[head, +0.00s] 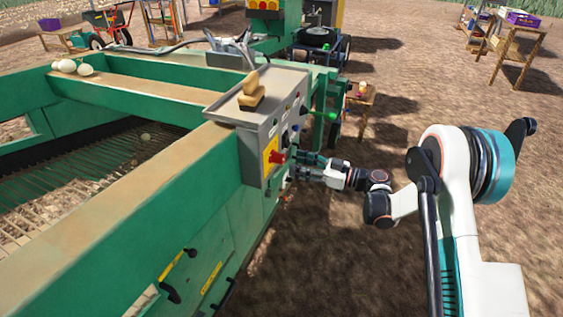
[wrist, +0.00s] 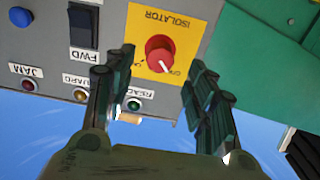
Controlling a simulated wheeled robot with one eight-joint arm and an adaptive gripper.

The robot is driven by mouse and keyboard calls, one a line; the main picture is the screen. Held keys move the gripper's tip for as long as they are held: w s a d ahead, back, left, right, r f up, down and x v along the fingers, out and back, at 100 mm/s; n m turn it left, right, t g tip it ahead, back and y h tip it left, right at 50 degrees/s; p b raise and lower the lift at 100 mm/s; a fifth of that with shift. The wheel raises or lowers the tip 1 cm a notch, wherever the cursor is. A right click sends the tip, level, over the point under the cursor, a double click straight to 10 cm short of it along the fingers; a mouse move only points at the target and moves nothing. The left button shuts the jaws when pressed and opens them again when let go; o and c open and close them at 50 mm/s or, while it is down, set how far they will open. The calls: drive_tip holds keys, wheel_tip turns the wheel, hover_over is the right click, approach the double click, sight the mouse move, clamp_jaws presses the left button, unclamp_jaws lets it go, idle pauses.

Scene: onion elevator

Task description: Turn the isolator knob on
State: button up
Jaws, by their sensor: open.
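The isolator knob (wrist: 160,52) is a round red knob with a white pointer line on a yellow plate (wrist: 188,18) marked ISOLATOR. In the wrist view it lies ahead of and between my two fingertips, and the plate's small position lettering is hard to read. In the head view the red knob (head: 277,157) stands on the side of the grey control box (head: 262,105). My gripper (wrist: 158,75) is open, its dark green fingers spread to either side of the knob with nothing between them. In the head view my gripper (head: 298,166) is at the box's face, just right of the knob.
A black FWD switch (wrist: 84,24), a blue button (wrist: 20,17) and JAM, GUARD and READY lamps sit beside the isolator plate. A wooden-handled brush (head: 252,92) lies on top of the box. Green machine frame lies left; open soil lies right.

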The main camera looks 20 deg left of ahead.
sight(284, 159)
drive_tip(key=a, duration=0.2)
drive_tip(key=a+b, duration=0.1)
drive_tip(key=a, duration=0.4)
drive_tip(key=shift+w+b, duration=0.25)
drive_tip(key=shift+b, duration=0.15)
drive_tip(key=shift+c, duration=0.5)
drive_tip(key=c, duration=1)
